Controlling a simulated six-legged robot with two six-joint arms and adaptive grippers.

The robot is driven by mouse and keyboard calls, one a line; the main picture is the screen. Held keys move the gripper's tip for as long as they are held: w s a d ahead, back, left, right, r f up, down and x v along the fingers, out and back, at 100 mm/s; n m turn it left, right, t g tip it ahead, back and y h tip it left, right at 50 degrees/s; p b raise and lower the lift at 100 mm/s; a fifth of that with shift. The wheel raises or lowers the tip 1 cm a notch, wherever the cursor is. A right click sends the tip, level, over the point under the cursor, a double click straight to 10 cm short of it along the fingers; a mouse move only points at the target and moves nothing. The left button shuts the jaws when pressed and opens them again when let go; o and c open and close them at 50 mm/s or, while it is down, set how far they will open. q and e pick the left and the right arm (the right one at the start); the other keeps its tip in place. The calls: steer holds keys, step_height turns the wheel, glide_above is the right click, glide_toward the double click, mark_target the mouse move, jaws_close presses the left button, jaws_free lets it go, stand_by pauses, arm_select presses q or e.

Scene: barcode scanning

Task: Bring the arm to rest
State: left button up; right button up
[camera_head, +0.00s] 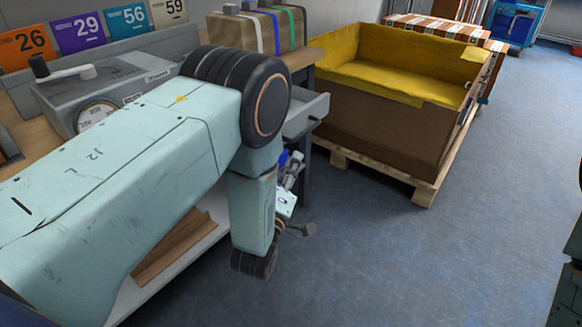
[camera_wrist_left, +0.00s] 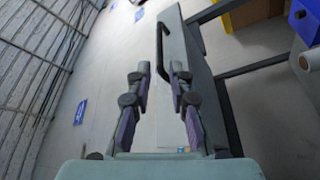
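My left arm (camera_head: 150,160) is pale teal with a dark ringed elbow. It fills the left and middle of the head view, bent so its lower part hangs beside the bench. My left gripper (camera_head: 291,200) shows only in part behind that link. In the left wrist view, its two dark fingers (camera_wrist_left: 160,75) stand apart with nothing between them. A grey drawer (camera_head: 303,116) sticks out of the bench. A black bar handle on a grey panel (camera_wrist_left: 162,45) shows beyond the fingertips; I cannot tell whether they touch it. My right gripper is out of view.
A brown box with yellow lining (camera_head: 400,130) stands on a wooden pallet (camera_head: 424,190) right of the bench. A grey scale (camera_head: 110,85) and strapped boxes (camera_head: 262,28) sit on the bench. Blue-grey floor (camera_head: 480,250) is clear at the lower right.

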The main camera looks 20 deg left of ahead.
arm_select(q)
steer(key=shift+s, duration=0.2)
stand_by(0.3)
steer(key=s+a+f+m+g+p, duration=0.1)
steer(key=s+f+m+g, duration=0.4)
steer(key=f, duration=0.3)
steer(key=s+a+f+m+g, duration=0.25)
steer(key=s+f+g, duration=0.25)
steer(key=s+f, duration=0.25)
steer(key=s+a+r+m+g+p, duration=0.1)
steer(key=s+m+g+p, duration=0.3)
steer(key=s, duration=2.2)
steer(key=g+p, duration=0.2)
steer(key=g, duration=0.4)
steer(key=shift+s+a+r, duration=0.15)
steer(key=shift+s+r, duration=0.1)
steer(key=shift+r, duration=0.05)
